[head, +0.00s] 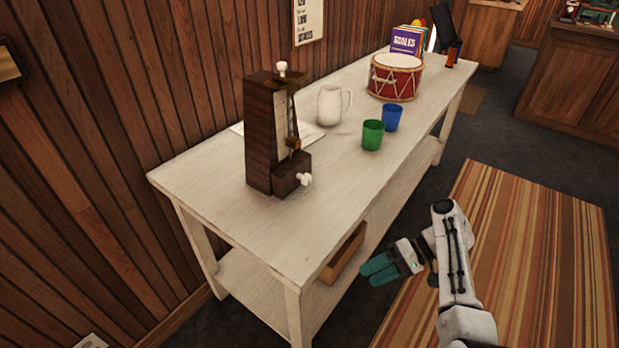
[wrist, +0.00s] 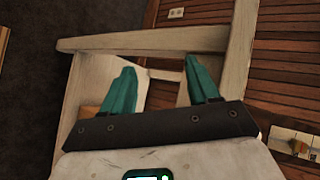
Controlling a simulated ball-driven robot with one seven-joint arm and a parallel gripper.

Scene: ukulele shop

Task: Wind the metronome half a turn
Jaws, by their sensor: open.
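The metronome (head: 260,135) is a dark wooden case standing upright on the near part of the white table (head: 220,210). A white winding key (head: 304,179) sticks out low on its side facing the room. My gripper (head: 370,271) is in front of the table's long edge, to the right of and lower in the picture than the metronome, and apart from it. In the wrist view, the two teal fingers (wrist: 164,88) are spread with nothing between them. The wrist view shows the table's frame and wall, not the metronome.
A white mug (head: 330,105), green cup (head: 372,135), blue cup (head: 392,117) and red drum (head: 396,78) stand farther along the table. A paper lies behind the metronome. A wooden box (head: 343,254) sits on the lower shelf. The striped rug (head: 530,240) is clear at right.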

